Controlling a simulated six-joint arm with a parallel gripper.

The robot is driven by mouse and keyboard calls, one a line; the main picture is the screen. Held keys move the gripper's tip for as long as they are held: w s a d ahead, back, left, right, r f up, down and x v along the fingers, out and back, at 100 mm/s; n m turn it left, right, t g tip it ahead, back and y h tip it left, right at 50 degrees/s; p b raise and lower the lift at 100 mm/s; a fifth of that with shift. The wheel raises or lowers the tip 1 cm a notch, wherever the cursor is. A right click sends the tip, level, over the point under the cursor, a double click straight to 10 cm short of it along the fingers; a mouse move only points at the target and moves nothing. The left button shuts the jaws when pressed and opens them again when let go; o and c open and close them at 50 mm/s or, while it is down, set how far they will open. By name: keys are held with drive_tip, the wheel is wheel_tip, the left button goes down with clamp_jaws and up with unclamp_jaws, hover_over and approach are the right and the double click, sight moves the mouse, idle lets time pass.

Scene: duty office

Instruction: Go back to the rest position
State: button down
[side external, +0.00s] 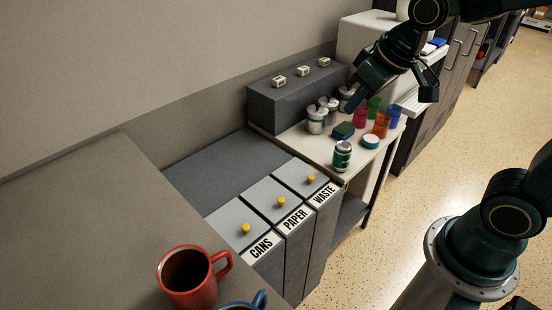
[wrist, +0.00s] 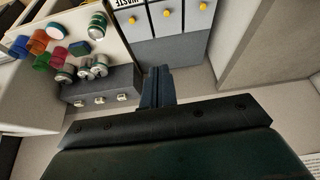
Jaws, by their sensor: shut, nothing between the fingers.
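My gripper (side external: 356,99) is at the upper right of the side view, above the back of the white counter (side external: 311,146). It points down and to the left, with nothing held. In the wrist view its fingers (wrist: 157,85) are together and empty. Whether the fingertips touch any of the jars behind them in the side view is hard to tell. No marker for a rest position shows.
Jars (side external: 317,120), coloured cups (side external: 381,125) and a green can (side external: 342,156) crowd the counter beside a grey box (side external: 297,92) with small switches. Lidded bins (side external: 272,199) marked CANS, PAPER and WASTE stand nearer. A red mug (side external: 189,277) is in front.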

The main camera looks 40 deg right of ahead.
drive_tip(key=s+d+r, duration=0.1)
drive_tip(key=s+r, duration=0.2)
drive_tip(key=s, duration=0.9)
drive_tip(key=shift+s+m, duration=0.2)
drive_tip(key=shift+m, duration=0.1)
drive_tip(key=shift+d, duration=0.1)
idle(0.4)
